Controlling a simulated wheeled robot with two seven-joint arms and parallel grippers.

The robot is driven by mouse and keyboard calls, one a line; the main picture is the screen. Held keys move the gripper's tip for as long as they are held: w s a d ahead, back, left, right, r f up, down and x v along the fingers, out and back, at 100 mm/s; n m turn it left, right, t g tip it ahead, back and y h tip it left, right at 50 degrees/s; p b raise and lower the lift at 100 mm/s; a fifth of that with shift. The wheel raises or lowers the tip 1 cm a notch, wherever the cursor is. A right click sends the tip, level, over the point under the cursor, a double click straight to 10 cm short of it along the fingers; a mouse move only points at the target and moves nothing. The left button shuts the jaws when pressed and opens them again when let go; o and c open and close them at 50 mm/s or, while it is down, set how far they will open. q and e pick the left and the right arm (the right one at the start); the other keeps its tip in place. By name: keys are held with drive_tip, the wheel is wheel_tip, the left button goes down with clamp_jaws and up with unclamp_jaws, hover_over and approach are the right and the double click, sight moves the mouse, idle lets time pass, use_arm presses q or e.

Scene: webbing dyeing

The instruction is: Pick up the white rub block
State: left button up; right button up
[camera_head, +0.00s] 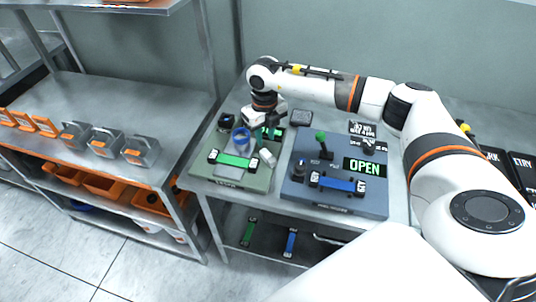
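A small white block (267,157), which looks like the rub block, is on the green board (257,182), just right of a blue ring-shaped item (241,136). My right gripper (258,132) reaches in from the right over the back of the green board, pointing down, a little behind the white block. Its fingers are small and partly lost against the items behind them, so I cannot tell whether they are open or shut. The white block appears apart from the gripper. My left gripper is not in view.
A green strip (234,160) lies across the green board's front. The blue board (300,193) to the right holds a blue strip (337,183), a green-knobbed lever (321,138) and an OPEN sign (365,167). A shelf with grey bins (140,151) stands left.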

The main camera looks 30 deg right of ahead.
sight(265, 152)
wheel_tip(265, 152, down, 6)
drive_tip(key=shift+s+a+r+p, duration=0.15)
drive_tip(key=shift+r+p, duration=0.05)
drive_tip(key=shift+p, duration=0.95)
drive_tip(key=shift+f, duration=0.25)
clamp_jaws()
wheel_tip(265, 152, up, 9)
drive_tip(key=b, duration=0.2)
drive_tip(key=shift+b, duration=0.3)
drive_tip(key=s+a+r+m, duration=0.1)
drive_tip(key=s+a+m, duration=0.5)
drive_tip(key=m, duration=1.2)
drive_tip(key=s+a+r+m, duration=0.1)
drive_tip(key=s+a+m, duration=0.6)
drive_tip(key=m, duration=1.1)
drive_tip(key=s, duration=0.3)
drive_tip(key=shift+a+r, duration=0.2)
drive_tip(key=shift+r, duration=0.2)
